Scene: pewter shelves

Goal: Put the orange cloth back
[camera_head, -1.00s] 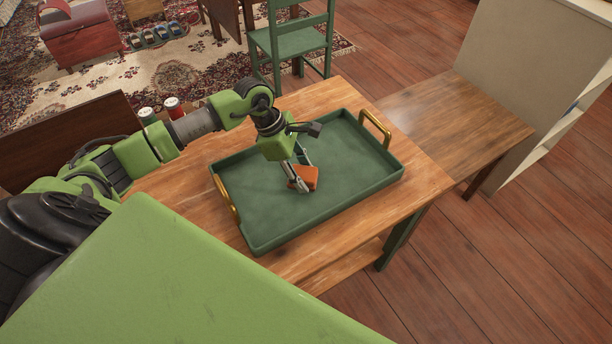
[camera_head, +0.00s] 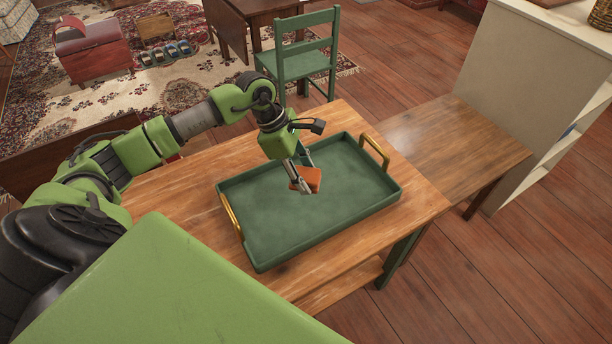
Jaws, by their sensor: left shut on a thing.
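The orange cloth (camera_head: 311,178) is a small folded piece held in my left gripper (camera_head: 303,182). The gripper points down and is shut on the cloth, over the middle of the green tray (camera_head: 262,262). The cloth looks a little above the tray floor; the exact gap is hard to tell. The tray has two gold handles and lies on the wooden table (camera_head: 335,272). The tray looks otherwise empty. My right gripper is not in view.
A lower wooden table (camera_head: 470,140) adjoins on the right, its visible top bare. A pale shelf unit (camera_head: 550,75) stands beyond it. A green chair (camera_head: 300,62) stands behind the table. A red chest (camera_head: 92,50) and several shoes (camera_head: 168,53) are on the patterned rug.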

